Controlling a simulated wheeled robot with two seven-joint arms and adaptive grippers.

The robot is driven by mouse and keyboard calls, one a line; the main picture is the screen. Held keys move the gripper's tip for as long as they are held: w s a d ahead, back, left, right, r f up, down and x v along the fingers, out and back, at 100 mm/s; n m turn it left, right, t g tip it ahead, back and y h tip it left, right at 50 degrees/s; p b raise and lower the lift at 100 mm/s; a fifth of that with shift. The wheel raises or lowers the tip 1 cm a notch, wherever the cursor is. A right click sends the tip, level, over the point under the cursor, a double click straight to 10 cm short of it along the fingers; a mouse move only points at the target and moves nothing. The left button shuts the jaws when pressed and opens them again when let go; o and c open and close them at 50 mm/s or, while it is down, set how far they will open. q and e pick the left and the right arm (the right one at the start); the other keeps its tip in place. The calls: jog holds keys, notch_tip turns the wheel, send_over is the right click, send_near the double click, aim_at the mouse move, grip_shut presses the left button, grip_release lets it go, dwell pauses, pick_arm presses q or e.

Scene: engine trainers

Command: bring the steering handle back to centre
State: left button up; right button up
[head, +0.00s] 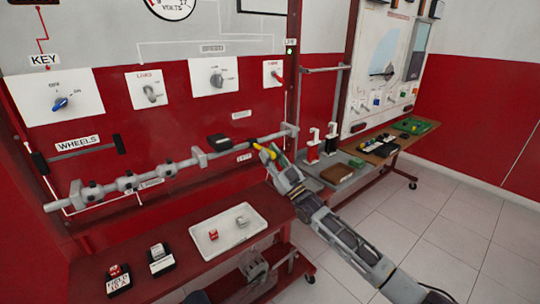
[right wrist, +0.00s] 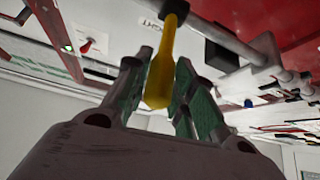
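The steering handle is a short yellow grip (head: 266,151) at the right part of the long grey rod on the red panel, by a small direction label. In the right wrist view the yellow handle (right wrist: 164,65) hangs down between my fingers, with its end towards the palm. My right gripper (head: 272,158) reaches it from the lower right. Its fingers (right wrist: 165,72) stand close on both sides of the handle and appear closed on it, though the contact faces are partly hidden. My left gripper is not in view.
The grey steering rod (head: 167,170) with collars runs along the panel. A white tray (head: 207,240) with small parts and several black blocks rest on the red shelf below. Another bench (head: 383,151) stands at right. The tiled floor at right is clear.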

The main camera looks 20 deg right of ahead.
jog(key=o, duration=0.3)
jog(key=shift+s+d, duration=0.1)
jog(key=v, duration=1.1)
jog(key=shift+s+d+f, duration=0.15)
jog(key=shift+s+f, duration=0.1)
dwell(0.5)
dwell(0.6)
